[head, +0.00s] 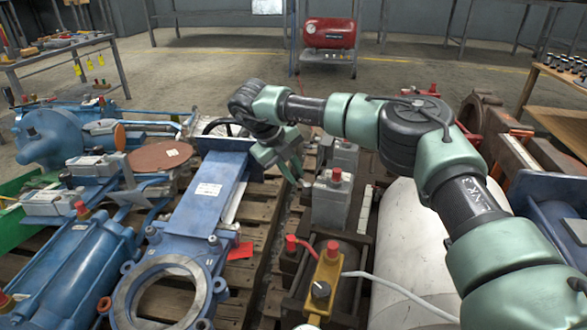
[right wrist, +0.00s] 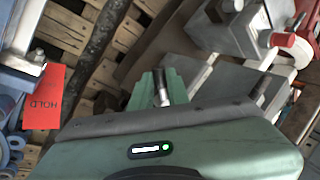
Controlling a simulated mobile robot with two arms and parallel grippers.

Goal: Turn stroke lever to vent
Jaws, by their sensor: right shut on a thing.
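My right gripper (head: 291,170) reaches down between the blue valve body (head: 207,195) and a grey box with a red cap (head: 331,202) in the head view. In the right wrist view the green fingers (right wrist: 162,88) are closed around a short bright metal rod (right wrist: 161,84), which looks like the lever's end. The fingers and my own wrist hide the rest of the lever and its mount. I cannot read any vent marking. My left gripper is not in view.
A red HOLD tag (right wrist: 42,96) lies to the left in the wrist view. Wooden pallets carry blue cylinders (head: 75,262), a white tank (head: 408,260) and a yellow block with a black knob (head: 322,284). A red compressor (head: 329,33) stands behind; the floor before it is clear.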

